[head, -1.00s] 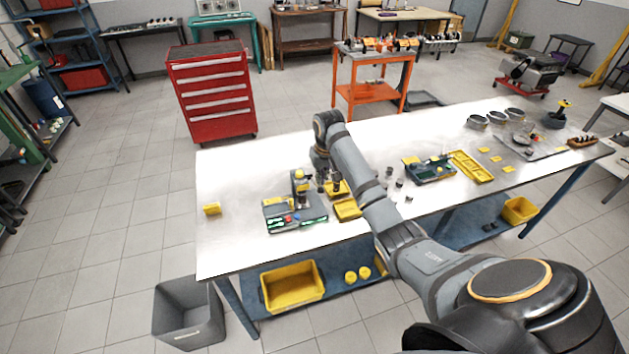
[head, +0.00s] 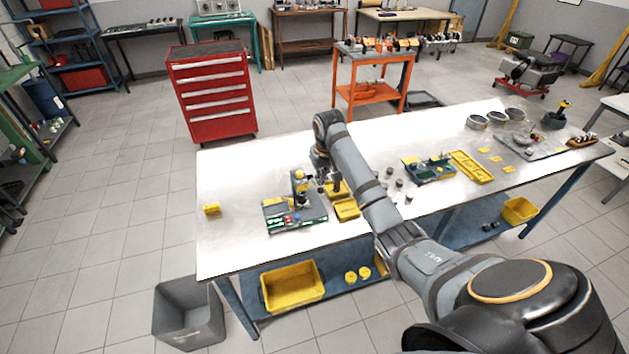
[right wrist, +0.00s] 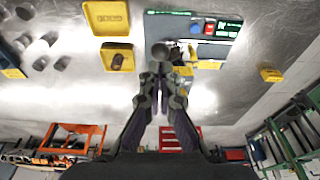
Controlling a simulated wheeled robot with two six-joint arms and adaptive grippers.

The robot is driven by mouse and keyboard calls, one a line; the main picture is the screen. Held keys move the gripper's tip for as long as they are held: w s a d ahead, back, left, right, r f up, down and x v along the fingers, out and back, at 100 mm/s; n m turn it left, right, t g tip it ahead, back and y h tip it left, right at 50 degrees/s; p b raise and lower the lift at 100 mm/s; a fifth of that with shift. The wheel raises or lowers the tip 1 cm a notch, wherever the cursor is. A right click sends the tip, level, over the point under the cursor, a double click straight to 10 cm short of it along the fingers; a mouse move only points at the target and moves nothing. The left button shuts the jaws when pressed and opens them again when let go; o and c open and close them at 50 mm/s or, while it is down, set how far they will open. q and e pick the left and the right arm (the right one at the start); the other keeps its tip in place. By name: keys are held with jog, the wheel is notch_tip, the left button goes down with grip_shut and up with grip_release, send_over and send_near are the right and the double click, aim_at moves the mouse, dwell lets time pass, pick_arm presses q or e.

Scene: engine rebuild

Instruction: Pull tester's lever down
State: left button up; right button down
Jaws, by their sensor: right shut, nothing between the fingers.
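The tester (head: 296,214) is a dark green-grey base with red and blue buttons and a small upright post with a yellow top (head: 298,174). It stands near the front edge of the white table. My right gripper (head: 315,180) is low over the table, just right of the tester's post. In the right wrist view the tester base (right wrist: 218,50) lies beyond my right fingers (right wrist: 160,72). These are shut and empty, close to a round grey knob (right wrist: 160,50), perhaps the lever's end; contact cannot be told. My left gripper is out of view.
Two yellow trays (head: 346,209) lie right of the tester, one holding a dark part in the right wrist view (right wrist: 118,58). Several grey cylinders stand farther right. A small yellow block (head: 212,209) is at left. The table (head: 240,170) is clear behind the tester.

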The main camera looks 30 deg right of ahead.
aim_at(322, 192)
jog(key=shift+f, duration=0.2)
jog(key=shift+f, duration=1.45)
jog(key=shift+s+f, duration=0.25)
jog(key=shift+f, duration=0.45)
jog(key=shift+s+a+f, duration=0.1)
jog(key=shift+f, duration=0.7)
